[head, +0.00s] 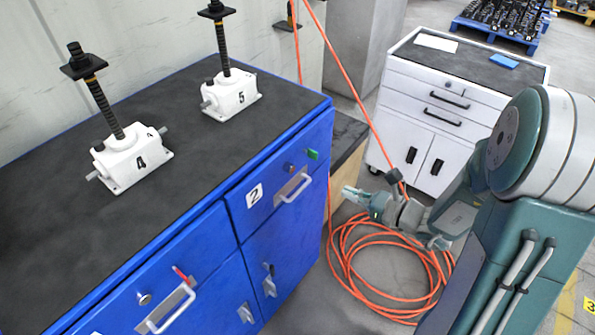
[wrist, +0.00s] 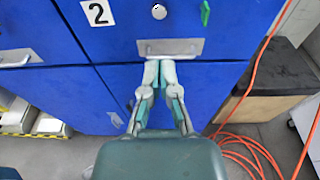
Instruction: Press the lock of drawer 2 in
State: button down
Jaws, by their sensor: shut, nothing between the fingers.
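Drawer 2 (head: 270,187) is the upper right drawer of the blue cabinet and looks closed. It carries a white label with a 2 (head: 254,195), also in the wrist view (wrist: 97,12). Its round lock (head: 289,167) sits above the handle (head: 295,188); in the wrist view the lock (wrist: 159,12) is silver and near the top edge. I cannot tell whether it sticks out. My gripper (head: 348,192) is shut and empty, in front of the cabinet at its right. In the wrist view its fingertips (wrist: 160,66) appear below the lock, over the handle's lower edge (wrist: 170,48).
A green tag (head: 312,154) is right of the lock. Screw jacks 4 (head: 133,160) and 5 (head: 231,95) stand on the cabinet top. An orange hose (head: 385,285) lies coiled on the floor and hangs near my gripper. A white cabinet (head: 440,110) stands behind.

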aim_at(293, 168)
jog(key=x, duration=1.4)
jog(key=shift+x, duration=0.9)
jog(key=shift+d+r, duration=0.1)
jog(key=shift+r, duration=0.05)
